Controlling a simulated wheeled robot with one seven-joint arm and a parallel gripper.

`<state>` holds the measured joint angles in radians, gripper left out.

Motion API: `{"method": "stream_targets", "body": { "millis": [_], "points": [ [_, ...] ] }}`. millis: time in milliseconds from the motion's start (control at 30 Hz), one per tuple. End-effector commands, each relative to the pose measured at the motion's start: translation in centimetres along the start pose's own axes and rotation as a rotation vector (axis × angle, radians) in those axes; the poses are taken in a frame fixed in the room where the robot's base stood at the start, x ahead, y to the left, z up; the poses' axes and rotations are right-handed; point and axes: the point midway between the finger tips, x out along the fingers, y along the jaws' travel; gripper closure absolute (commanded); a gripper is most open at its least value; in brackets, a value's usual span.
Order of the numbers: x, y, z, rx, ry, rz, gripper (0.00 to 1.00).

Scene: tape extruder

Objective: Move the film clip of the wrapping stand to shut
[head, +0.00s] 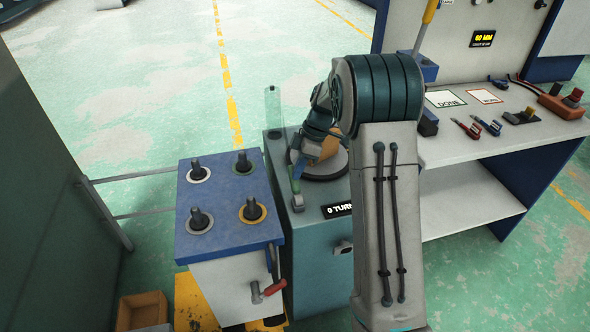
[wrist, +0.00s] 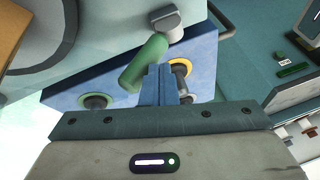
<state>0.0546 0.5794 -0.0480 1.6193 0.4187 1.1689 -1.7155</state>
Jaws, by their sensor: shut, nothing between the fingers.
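The wrapping stand (head: 312,234) is a teal cabinet with a round turntable and a "0 TURN" display, partly hidden behind my arm. At its left edge, a green lever that looks like the film clip (head: 295,187) stands by a small grey block. In the wrist view the green lever (wrist: 146,63) lies slanted beside the grey block (wrist: 170,24). My gripper (wrist: 161,70) is shut and empty, its blue fingers close to the lever's right side; I cannot tell whether they touch. In the head view my gripper (head: 297,166) is just above the lever and small.
A blue-topped cart (head: 229,222) with several black posts stands left of the stand, with a red handle (head: 275,287) on its front. A clear greenish tube (head: 273,106) rises behind. A workbench (head: 470,140) with tools is at right. An orange-brown object (head: 330,148) sits on the turntable.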

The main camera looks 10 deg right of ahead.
Motion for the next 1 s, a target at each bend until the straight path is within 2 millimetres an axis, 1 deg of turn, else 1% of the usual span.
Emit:
{"method": "stream_targets", "body": {
  "millis": [267,367,467,567,600,800,900,1000],
  "points": [
    [-0.1,-0.1,0.0,0.0,0.0,0.0,1.0],
    [-0.6,-0.6,-0.2,-0.001,0.0,0.0,1.0],
    [-1.6,-1.5,-0.3,-0.002,0.0,0.002,1.0],
    [-3.1,-2.7,-0.5,-0.001,0.001,0.004,1.0],
    [-4.1,-2.2,-0.4,0.001,0.001,0.006,1.0],
    [-8.5,-1.6,-0.8,-0.005,0.0,0.003,1.0],
    [-10.1,-1.5,-1.1,-0.009,-0.002,0.0,1.0],
    [-11.3,-1.3,-1.1,-0.008,-0.001,-0.001,1.0]
  ]
}}
